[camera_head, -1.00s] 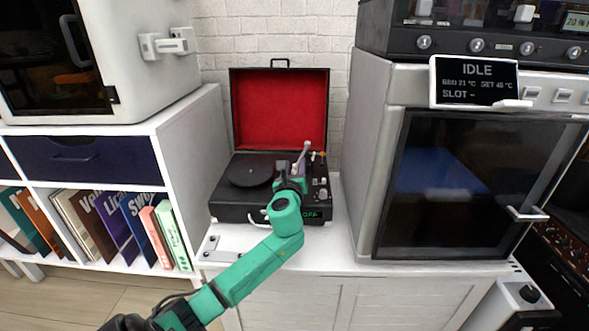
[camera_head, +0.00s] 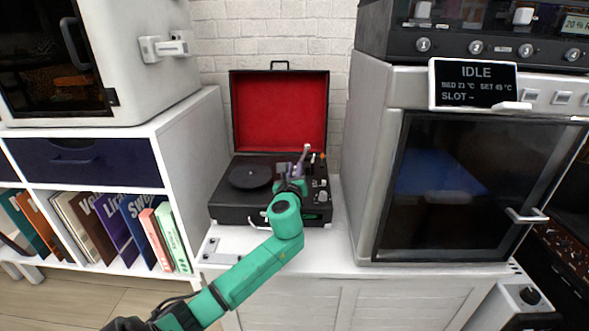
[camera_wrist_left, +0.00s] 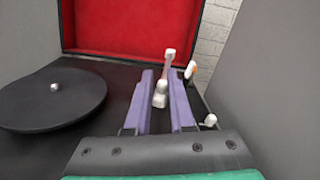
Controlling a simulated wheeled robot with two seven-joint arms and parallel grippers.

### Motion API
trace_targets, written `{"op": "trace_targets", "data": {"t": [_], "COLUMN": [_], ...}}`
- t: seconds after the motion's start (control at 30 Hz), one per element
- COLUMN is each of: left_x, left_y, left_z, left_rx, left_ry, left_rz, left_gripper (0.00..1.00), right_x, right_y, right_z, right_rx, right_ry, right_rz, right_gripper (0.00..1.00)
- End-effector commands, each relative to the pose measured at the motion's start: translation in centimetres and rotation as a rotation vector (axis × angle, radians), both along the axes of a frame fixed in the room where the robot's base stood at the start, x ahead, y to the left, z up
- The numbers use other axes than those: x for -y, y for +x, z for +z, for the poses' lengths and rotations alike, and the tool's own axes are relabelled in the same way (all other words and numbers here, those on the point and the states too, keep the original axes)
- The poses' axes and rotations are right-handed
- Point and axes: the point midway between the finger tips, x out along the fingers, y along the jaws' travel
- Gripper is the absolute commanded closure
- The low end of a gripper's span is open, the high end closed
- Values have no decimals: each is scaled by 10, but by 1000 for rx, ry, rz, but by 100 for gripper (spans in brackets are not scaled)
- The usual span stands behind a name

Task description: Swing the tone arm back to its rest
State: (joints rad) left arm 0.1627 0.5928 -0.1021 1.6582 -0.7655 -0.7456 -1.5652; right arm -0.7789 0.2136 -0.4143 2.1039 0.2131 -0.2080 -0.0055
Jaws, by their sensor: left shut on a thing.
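The record player (camera_head: 232,196) is an open black case with a red-lined lid (camera_head: 280,110). Its round black platter (camera_head: 250,174) is at the left of the deck and also shows in the left wrist view (camera_wrist_left: 40,105). The pale tone arm (camera_wrist_left: 168,65) stands right of the platter, and its upper end shows in the head view (camera_head: 306,149). My left gripper (camera_wrist_left: 164,78) has its purple fingers on both sides of the tone arm, shut on it. In the head view, my left gripper (camera_head: 291,172) hides the tone arm's lower part.
The white cabinet top (camera_head: 225,245) carries the player and has free room in front. A grey machine (camera_head: 375,150) with a dark door stands close on the right. A white shelf (camera_head: 185,150) with books is on the left. A brick wall is behind.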

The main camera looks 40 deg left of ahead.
Motion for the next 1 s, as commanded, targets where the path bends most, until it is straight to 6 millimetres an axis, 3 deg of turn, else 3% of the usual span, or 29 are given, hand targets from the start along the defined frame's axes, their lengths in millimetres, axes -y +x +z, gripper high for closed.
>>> {"op": "trace_targets", "data": {"t": [0.77,1.0], "left_x": [0,25], "left_y": [0,16], "left_z": [-1,0], "left_rx": [-2,-5], "left_ry": [-5,-9], "left_rz": [8,171], "left_gripper": [100,100], "right_x": [0,6], "right_y": [0,2], "right_z": [1,14], "right_rx": [0,-63], "right_ry": [1,-51], "right_rz": [1,20], "right_gripper": [50,50]}}
